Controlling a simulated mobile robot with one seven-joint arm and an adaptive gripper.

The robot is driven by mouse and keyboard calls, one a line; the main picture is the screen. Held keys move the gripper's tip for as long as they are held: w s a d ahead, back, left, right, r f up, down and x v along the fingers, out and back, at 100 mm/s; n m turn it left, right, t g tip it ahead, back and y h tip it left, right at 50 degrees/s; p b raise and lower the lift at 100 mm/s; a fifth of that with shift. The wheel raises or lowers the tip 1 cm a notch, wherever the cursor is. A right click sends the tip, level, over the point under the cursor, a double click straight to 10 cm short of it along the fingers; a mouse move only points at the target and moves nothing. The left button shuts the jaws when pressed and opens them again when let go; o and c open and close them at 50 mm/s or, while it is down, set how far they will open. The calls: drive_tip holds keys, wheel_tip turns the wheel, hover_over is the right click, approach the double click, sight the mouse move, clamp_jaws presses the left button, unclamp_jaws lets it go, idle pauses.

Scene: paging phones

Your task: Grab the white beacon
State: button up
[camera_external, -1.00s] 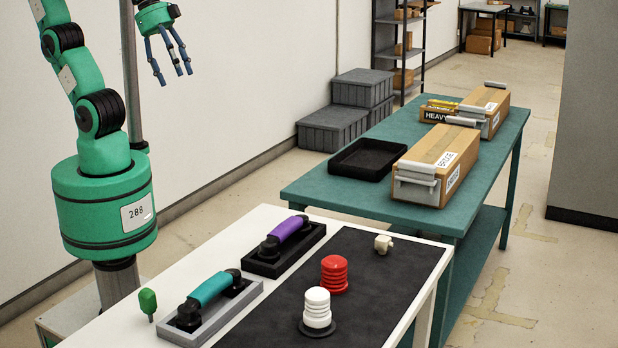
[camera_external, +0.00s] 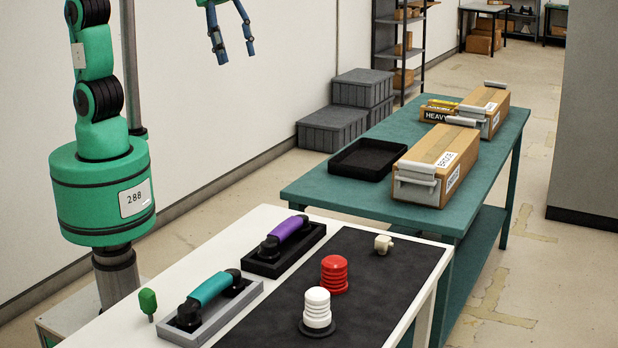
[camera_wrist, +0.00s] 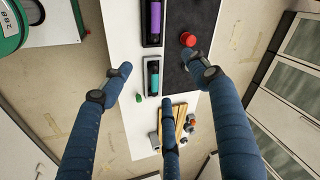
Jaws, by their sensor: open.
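The white beacon (camera_external: 317,306), a ribbed dome on a dark round base, stands upright on the black mat (camera_external: 262,322) at the front of the white table. The red beacon (camera_external: 334,274) stands just behind it; it also shows in the wrist view (camera_wrist: 188,40). My gripper (camera_external: 235,48) is open and empty, high above and behind the table, its top cut off by the picture edge. In the wrist view its blue fingers (camera_wrist: 158,82) are spread wide over the table. I cannot make out the white beacon there; the right finger may hide it.
A purple-handled phone (camera_external: 284,237) and a teal-handled phone (camera_external: 211,295) sit left of the mat, with a green knob (camera_external: 148,303) at the edge. A small cream piece (camera_external: 383,243) stands on the mat's far end. A green table (camera_external: 335,197) with boxes stands beyond.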

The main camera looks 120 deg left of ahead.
drive_tip(key=w+d+f+m+g+p, duration=0.1)
drive_tip(key=w+d+m, duration=0.1)
drive_tip(key=w, duration=0.4)
drive_tip(key=w+d+f+m+p, duration=0.1)
drive_tip(key=w+d+m+p, duration=0.15)
drive_tip(key=w, duration=0.35)
drive_tip(key=m+g+p, duration=0.3)
drive_tip(key=m+p, duration=0.4)
drive_tip(key=m, duration=0.4)
hover_over(318, 291)
wheel_tip(318, 291, down, 26)
drive_tip(key=shift+d+f, duration=0.1)
drive_tip(key=shift+d, duration=0.05)
drive_tip(key=shift+f+b, duration=0.1)
drive_tip(key=shift+b, duration=0.2)
drive_tip(key=shift+f, duration=4.2)
drive_tip(key=shift+f, duration=2.6)
